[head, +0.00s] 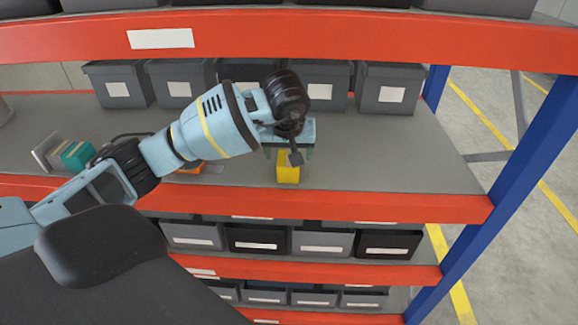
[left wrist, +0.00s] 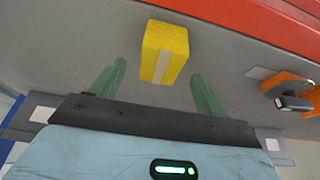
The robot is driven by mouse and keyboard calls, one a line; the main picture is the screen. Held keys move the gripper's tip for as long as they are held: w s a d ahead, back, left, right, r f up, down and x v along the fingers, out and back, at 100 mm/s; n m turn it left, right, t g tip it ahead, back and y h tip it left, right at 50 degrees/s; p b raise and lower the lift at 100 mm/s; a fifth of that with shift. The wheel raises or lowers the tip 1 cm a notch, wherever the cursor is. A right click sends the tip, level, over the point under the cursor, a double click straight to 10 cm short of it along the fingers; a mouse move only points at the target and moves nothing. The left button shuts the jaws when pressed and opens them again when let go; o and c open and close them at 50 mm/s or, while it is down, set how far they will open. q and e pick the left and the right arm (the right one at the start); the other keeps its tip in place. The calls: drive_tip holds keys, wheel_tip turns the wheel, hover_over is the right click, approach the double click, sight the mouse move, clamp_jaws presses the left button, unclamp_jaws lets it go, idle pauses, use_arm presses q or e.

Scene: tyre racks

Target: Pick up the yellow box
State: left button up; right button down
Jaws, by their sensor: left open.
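The yellow box (head: 288,172) stands on the grey shelf near its front edge, below my left gripper in the head view. In the left wrist view the yellow box (left wrist: 164,52) has a pale strip on one side and sits between the lines of the two green fingers, a little beyond their tips. My left gripper (head: 289,152) is open and empty; its fingers also show in the left wrist view (left wrist: 158,80). I see no contact between the fingers and the box. My right gripper is in neither view.
Grey bins with white labels (head: 386,88) line the back of the shelf. An orange tool (left wrist: 288,92) lies to one side of the box. A teal box (head: 77,155) stands at the left. Blue posts (head: 500,190) bound the rack at right. The shelf right of the box is clear.

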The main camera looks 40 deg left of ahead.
use_arm(q)
drive_tip(key=x, duration=0.5)
drive_tip(key=shift+s, duration=0.1)
drive_tip(key=c, duration=1.2)
